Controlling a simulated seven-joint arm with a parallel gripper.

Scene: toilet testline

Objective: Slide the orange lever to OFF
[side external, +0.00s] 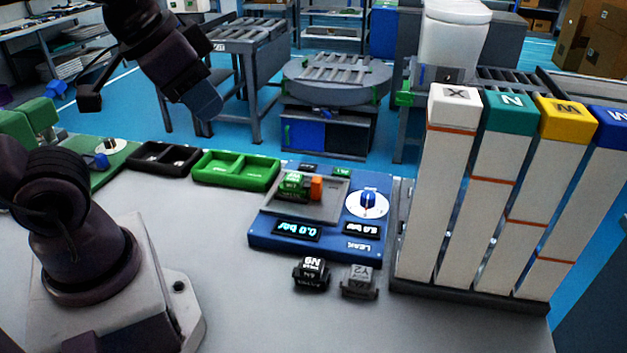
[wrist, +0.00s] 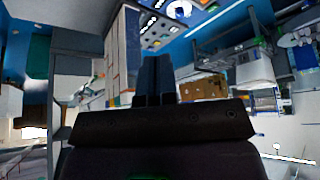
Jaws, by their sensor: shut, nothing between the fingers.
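The orange lever (side external: 316,187) stands upright on the blue test panel (side external: 300,248) in the side external view. It sits in a grey recessed area, just right of a green labelled block (side external: 292,185). I cannot read an OFF mark beside it. My gripper (side external: 207,106) is shut and empty, held in the air up and left of the panel, well apart from the lever. In the wrist view its two dark fingers (wrist: 155,80) are together.
A green tray (side external: 236,169) and black tray (side external: 163,158) lie left. Two small blocks, black (side external: 311,273) and grey (side external: 359,281), sit in front.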

